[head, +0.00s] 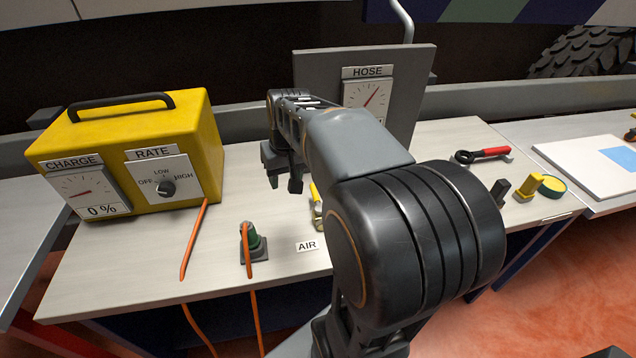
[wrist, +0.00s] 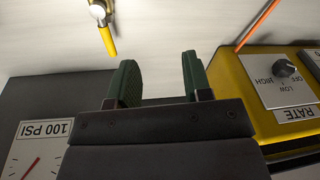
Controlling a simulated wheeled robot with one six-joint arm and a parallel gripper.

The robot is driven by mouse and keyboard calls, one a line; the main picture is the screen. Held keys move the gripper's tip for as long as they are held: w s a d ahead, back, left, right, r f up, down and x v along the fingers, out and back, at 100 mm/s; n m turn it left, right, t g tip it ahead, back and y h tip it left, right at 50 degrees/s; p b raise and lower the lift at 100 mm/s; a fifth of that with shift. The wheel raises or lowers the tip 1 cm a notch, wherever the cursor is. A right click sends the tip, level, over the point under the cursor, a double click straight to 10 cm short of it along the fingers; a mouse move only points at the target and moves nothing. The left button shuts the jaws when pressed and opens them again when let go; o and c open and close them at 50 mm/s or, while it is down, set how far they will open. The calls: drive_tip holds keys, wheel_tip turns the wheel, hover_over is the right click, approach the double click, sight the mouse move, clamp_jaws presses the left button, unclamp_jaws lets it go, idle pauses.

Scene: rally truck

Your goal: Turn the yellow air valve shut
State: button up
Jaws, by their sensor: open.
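The yellow air valve (head: 317,208) stands on the bench behind the AIR label, partly hidden by my arm in the head view. In the wrist view, its yellow handle (wrist: 108,40) points down from a metal body at the top left edge. My gripper (head: 282,170) is open and empty, above the bench to the left of the valve. In the wrist view, my gripper's two green fingers (wrist: 160,78) are apart, with bare bench between them. The handle lies beyond and left of the fingers, not touching them.
A yellow charger box (head: 140,150) with a rate knob stands left. A grey HOSE gauge panel (head: 425,75) rises behind my arm. An orange cable hangs from a green-grey connector (head: 254,243) in front. Red-handled pliers (head: 488,153) and small yellow items lie right.

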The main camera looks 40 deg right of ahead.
sight(316, 198)
drive_tip(key=w+d+m+y, duration=0.15)
drive_tip(key=w+d, duration=0.25)
drive_tip(key=d, duration=1)
drive_tip(key=shift+m+g, duration=0.4)
drive_tip(key=shift+m, duration=0.05)
drive_tip(key=x, duration=1.2)
drive_tip(key=shift+s+d+f, duration=0.15)
drive_tip(key=shift+s+d, duration=0.05)
drive_tip(key=shift+d, duration=0.1)
drive_tip(key=shift+x, duration=0.95)
clamp_jaws()
